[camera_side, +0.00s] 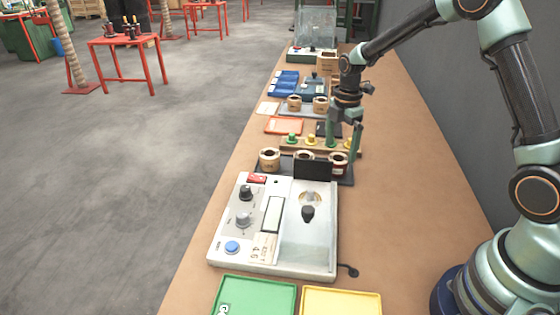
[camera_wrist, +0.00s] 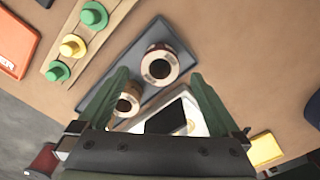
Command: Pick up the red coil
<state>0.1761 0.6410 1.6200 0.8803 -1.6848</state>
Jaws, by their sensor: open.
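Three coils stand upright on a dark tray (camera_side: 347,180) in the side view: a left one (camera_side: 269,159), a middle one (camera_side: 304,155) partly behind a black panel, and a right one (camera_side: 338,161) with a reddish-brown winding. In the wrist view, a coil with a dark reddish-brown band (camera_wrist: 160,66) lies between my fingertips, and another coil (camera_wrist: 126,103) shows by the left finger. My gripper (camera_side: 343,142) is open above the right coil; it also shows in the wrist view (camera_wrist: 160,76).
A grey tester (camera_side: 258,215) with knobs and the black panel (camera_side: 312,170) stands just in front of the tray. Behind it is a wooden rack with green and yellow pegs (camera_side: 311,140). Green (camera_side: 254,296) and yellow (camera_side: 341,302) trays lie at the near end. The bench's right side is clear.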

